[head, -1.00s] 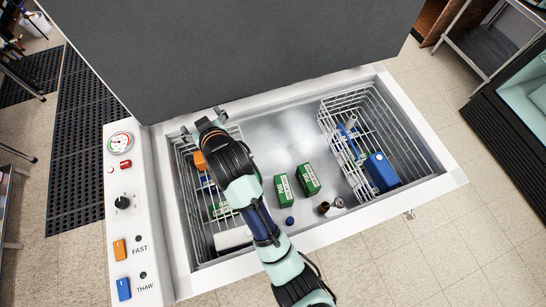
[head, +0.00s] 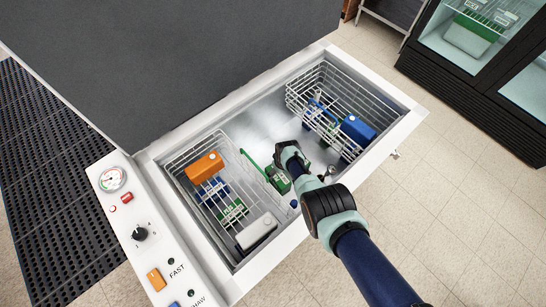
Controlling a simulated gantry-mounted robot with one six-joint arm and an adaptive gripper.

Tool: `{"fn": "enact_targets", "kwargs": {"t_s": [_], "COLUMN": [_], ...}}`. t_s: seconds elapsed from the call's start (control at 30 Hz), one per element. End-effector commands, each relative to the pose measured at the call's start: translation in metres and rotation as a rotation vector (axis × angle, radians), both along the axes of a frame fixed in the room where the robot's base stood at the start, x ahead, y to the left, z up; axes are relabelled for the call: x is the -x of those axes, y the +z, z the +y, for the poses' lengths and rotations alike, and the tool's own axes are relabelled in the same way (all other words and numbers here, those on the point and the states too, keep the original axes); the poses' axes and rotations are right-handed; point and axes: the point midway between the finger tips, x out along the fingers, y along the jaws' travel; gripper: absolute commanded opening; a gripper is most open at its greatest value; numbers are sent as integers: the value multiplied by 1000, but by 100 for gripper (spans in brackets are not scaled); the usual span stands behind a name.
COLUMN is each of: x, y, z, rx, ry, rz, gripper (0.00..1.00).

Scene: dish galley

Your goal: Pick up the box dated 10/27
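A green box (head: 278,180) with a white label stands on the floor of the chest freezer (head: 282,228), between two wire baskets. Its date is too small to read. Another green item with white labels (head: 233,210) lies in the left basket (head: 183,160). My gripper (head: 289,160) is down inside the chest, just above and right of the standing box. The wrist and arm cover its fingers, so whether it is open or touching anything is unclear. The second green box is hidden or mostly hidden by my gripper.
The left basket also holds an orange box (head: 204,167), blue items and a white box (head: 256,232). The right basket (head: 330,75) holds a blue box (head: 358,130). A thin green piece (head: 251,162) lies beside the left basket. The raised lid (head: 170,60) stands behind.

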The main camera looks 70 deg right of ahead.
Motion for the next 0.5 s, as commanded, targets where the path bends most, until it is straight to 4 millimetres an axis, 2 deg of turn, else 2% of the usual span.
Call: {"fn": "enact_targets", "kwargs": {"t_s": [0.03,0.1,0.27,0.37,0.5], "x": [-1,-2,-3,-3,-2], "y": [-13,-22,-24,-32,-59], "z": [1,0,0,1,2], "rx": [-2,-1,-1,-2,-2], "ry": [1,1,1,1,2], "rz": [1,0,0,1,1], "gripper": [90,90,90,90,90]}}
